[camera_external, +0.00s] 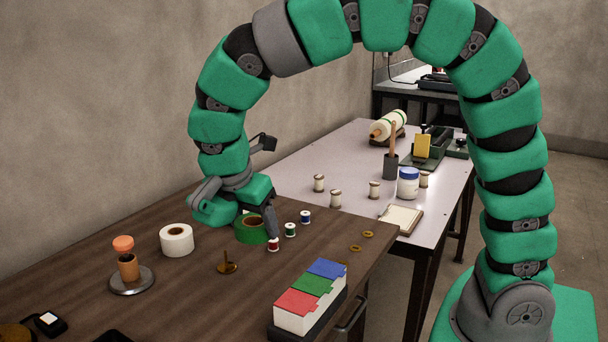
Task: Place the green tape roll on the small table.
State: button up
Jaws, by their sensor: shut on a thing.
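The green tape roll (251,236) is at the far side of the dark wooden table, a short ring with a brown core. My gripper (250,222) reaches down over it from the left and back and is shut on it. One finger shows at the roll's right side; the other finger is partly hidden. I cannot tell whether the roll touches the wood or is slightly above it. No table is plainly the small one: the dark wooden table (190,290) is in front and a pale-topped table (290,165) adjoins it behind.
A white tape roll (177,240) stands left of my gripper. Small thread spools (290,230) are close on its right. Wooden spools (335,199) and a jar (408,183) stand behind.

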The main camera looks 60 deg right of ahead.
jog(key=w+d, duration=1.1)
jog(key=w, duration=0.3)
jog(key=w+d, duration=0.3)
jog(key=d, duration=0.6)
jog(key=w+d, duration=0.4)
jog(key=d, duration=0.4)
send_over(356, 182)
jog(key=a, duration=0.2)
jog(key=shift+f, duration=4.15)
jog(key=f, duration=0.6)
jog(key=f+b, duration=0.1)
jog(key=f, duration=0.3)
jog(key=shift+d+f, duration=0.1)
jog(key=shift+d, duration=0.15)
